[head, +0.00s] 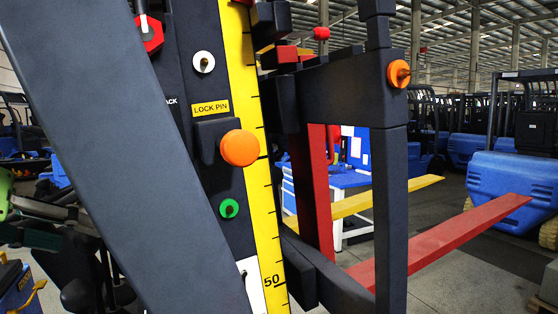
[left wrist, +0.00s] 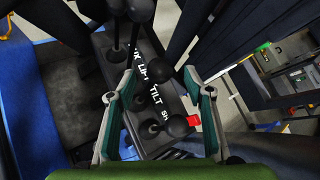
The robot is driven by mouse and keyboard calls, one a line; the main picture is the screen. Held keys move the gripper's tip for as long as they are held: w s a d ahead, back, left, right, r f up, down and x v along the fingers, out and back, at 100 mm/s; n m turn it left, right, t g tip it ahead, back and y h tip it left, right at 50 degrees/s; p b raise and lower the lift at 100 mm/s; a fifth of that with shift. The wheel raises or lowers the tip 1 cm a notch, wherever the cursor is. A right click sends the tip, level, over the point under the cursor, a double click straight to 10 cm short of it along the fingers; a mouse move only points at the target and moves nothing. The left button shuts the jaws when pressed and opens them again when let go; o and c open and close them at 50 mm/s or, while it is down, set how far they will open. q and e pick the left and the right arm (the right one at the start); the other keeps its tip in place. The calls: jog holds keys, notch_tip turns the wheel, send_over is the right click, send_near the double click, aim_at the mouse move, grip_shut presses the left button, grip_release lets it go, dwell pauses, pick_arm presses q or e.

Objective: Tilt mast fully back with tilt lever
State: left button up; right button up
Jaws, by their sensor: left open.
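A dark lever panel (left wrist: 152,84) with white labels, including LIFT and TILT, fills the middle of the left wrist view. Several black ball-topped levers stand on it. One black knob (left wrist: 163,73) is beside the LIFT and TILT labels, and another black knob (left wrist: 177,125) is lower down. I cannot tell for sure which is the tilt lever. My left gripper (left wrist: 162,106) is open, its fingers on either side of the panel's middle. In the head view my left gripper (head: 62,214) is partly hidden at the left edge. The mast upright (head: 392,180) stands at the right. My right gripper is out of view.
A red button (left wrist: 193,121) is near the right finger. A yellow scale (head: 245,90) and an orange lock-pin knob (head: 240,148) are on the near column. A red fork (head: 450,232) and a yellow fork (head: 385,198) stick out to the right. A slanted dark beam (head: 115,150) crosses the left.

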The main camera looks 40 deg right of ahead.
pick_arm(q)
jog(key=v, duration=0.7)
jog(key=shift+d, duration=0.1)
jog(key=shift+f, duration=0.1)
dwell(0.5)
